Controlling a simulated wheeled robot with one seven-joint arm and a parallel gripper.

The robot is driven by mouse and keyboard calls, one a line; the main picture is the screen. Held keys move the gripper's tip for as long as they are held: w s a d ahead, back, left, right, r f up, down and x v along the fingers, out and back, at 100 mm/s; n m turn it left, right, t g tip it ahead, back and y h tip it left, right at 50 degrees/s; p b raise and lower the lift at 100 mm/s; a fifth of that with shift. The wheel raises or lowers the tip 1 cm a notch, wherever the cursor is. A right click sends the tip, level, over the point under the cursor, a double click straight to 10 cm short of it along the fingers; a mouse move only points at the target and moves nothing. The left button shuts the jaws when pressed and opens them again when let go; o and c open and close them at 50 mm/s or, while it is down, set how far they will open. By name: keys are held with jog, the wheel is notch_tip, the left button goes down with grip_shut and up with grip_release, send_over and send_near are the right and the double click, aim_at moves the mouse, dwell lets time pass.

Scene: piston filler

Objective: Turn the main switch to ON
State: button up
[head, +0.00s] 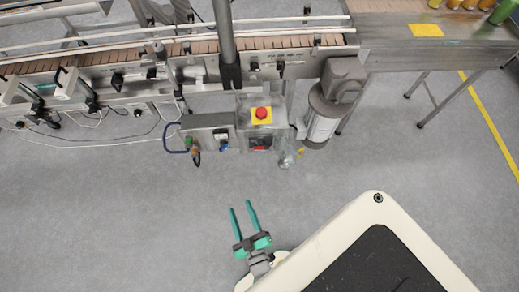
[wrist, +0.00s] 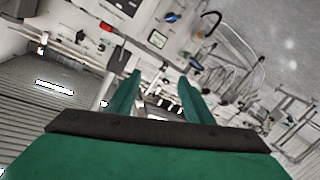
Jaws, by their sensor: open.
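A grey control box (head: 279,104) hangs at the conveyor's front, with a red mushroom button (head: 262,113) on a yellow plate. Below the button is a dark panel with a red part, which looks like the main switch (head: 260,146); its setting is too small to read. In the wrist view a red part (wrist: 106,27) shows at the upper left, but I cannot tell which control it is. My gripper (head: 241,206) has two green fingers, spread apart and empty, over the floor in front of the box and apart from it. Its fingers also show in the wrist view (wrist: 159,76).
A smaller box with a display (head: 221,134) and a blue connector sits left of the control box. A grey motor (head: 322,120) hangs at its right. The conveyor (head: 190,48) runs along the back. A steel table (head: 390,55) stands at the right. The floor in front is clear.

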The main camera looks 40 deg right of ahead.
jog(key=w+d+f+h, duration=0.3)
jog(key=w+d+f, duration=0.3)
jog(key=d+f, duration=0.2)
jog(key=n+h, duration=0.2)
send_near(261, 149)
jog(key=shift+g, duration=0.3)
jog(key=shift+x, duration=5.1)
jog(key=shift+a+f, duration=0.1)
